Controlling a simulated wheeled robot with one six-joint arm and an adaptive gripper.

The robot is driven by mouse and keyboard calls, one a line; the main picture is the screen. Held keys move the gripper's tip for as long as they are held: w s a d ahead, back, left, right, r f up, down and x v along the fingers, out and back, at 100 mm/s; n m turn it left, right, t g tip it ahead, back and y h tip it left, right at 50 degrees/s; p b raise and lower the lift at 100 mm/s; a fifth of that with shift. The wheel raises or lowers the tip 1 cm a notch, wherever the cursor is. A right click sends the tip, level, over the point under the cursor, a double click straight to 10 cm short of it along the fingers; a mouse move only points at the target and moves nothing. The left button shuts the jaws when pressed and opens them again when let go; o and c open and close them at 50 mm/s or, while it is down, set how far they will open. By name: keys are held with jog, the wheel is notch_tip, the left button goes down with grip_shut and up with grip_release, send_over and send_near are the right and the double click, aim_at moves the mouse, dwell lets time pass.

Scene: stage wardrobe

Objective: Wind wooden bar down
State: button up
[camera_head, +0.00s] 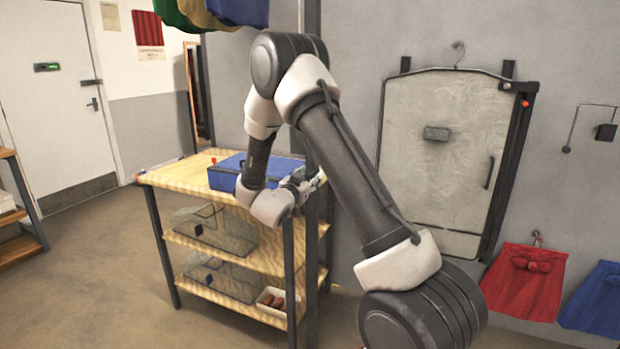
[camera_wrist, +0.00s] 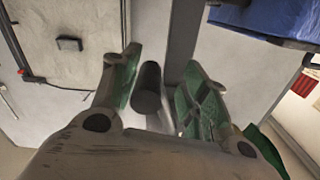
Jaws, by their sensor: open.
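My gripper (camera_wrist: 155,90) is open, with green-lined fingers on both sides of a dark cylindrical handle (camera_wrist: 148,88) in the wrist view. The handle stands between the fingers near a grey post (camera_wrist: 183,35); I cannot tell whether either finger touches it. In the head view my gripper (camera_head: 303,184) is beside the same post (camera_head: 313,240), at the right end of the shelf unit, and the handle is not discernible. The wooden bar is not visible; green, yellow and blue cloths (camera_head: 212,12) hang at the top edge, their support out of frame.
A wooden shelf unit (camera_head: 175,177) carries a blue case (camera_head: 228,173) close to my gripper. A pale wall panel (camera_head: 440,180) and red (camera_head: 524,283) and blue (camera_head: 600,300) cloths are on the right. Open floor (camera_head: 110,270) lies left of the shelves.

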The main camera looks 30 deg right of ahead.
jog(key=shift+w+d, duration=0.35)
jog(key=shift+d, duration=0.1)
grip_shut()
jog(key=shift+r, duration=0.15)
jog(key=shift+d, duration=0.1)
